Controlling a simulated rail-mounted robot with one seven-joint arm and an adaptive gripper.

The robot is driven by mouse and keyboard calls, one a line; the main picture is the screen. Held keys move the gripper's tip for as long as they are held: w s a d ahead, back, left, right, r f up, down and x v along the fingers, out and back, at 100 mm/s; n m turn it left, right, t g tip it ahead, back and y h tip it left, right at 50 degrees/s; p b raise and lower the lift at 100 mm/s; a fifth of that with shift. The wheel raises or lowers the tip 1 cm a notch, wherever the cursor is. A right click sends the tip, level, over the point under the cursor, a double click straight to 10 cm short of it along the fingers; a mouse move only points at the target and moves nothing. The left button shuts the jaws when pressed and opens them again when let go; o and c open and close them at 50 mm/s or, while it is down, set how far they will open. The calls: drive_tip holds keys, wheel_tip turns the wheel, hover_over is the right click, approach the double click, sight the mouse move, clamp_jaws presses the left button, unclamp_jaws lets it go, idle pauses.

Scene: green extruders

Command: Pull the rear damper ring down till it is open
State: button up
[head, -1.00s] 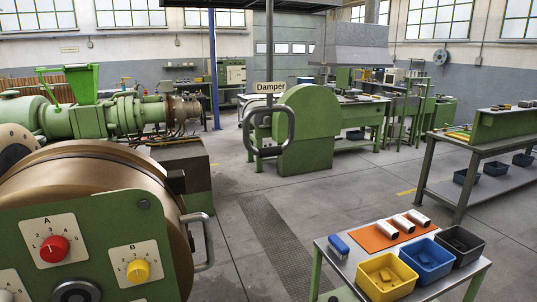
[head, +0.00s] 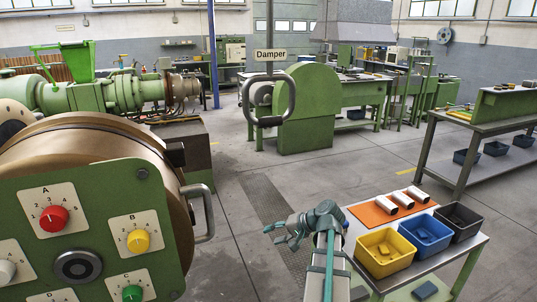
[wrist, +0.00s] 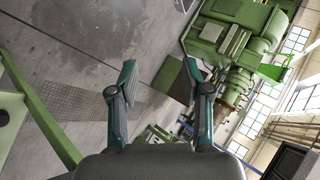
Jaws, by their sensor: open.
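The damper ring (head: 291,98) is a grey rounded-square loop hanging upright below the Damper sign (head: 270,55), at the upper middle of the head view. The green rounded machine shows behind it. My gripper (head: 272,233) is in the lower middle of the head view, well below the ring and apart from it, fingers pointing left. In the wrist view my gripper (wrist: 160,78) has its two teal fingers spread with nothing between them. I cannot make out the ring in the wrist view.
A bronze drum machine with a green dial panel (head: 95,190) and a side handle (head: 208,213) fills the left. A table with yellow (head: 385,272), blue and dark bins stands close right of my arm. The floor ahead, with a grating (head: 265,195), is clear.

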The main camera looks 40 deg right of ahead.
drive_tip(key=s+d+r+t, duration=0.2)
drive_tip(key=r, duration=0.6)
drive_tip(key=s+d+r+t, duration=0.2)
drive_tip(key=r, duration=0.6)
drive_tip(key=s+a+r+n+t+y, duration=0.1)
drive_tip(key=s+r+n+y, duration=0.2)
drive_tip(key=r, duration=0.7)
drive_tip(key=s+a+r+n+t+y, duration=0.15)
drive_tip(key=s+r, duration=0.25)
drive_tip(key=r, duration=0.7)
drive_tip(key=n+g+y+p, duration=0.2)
drive_tip(key=n+g+y, duration=0.1)
drive_tip(key=n+y, duration=0.3)
approach(269, 122)
drive_tip(key=shift+m+y, duration=0.35)
drive_tip(key=shift+m, duration=0.1)
drive_tip(key=x, duration=0.6)
drive_tip(key=w+f+x, duration=0.1)
drive_tip(key=x, duration=0.3)
drive_tip(key=shift+d, duration=0.35)
clamp_jaws()
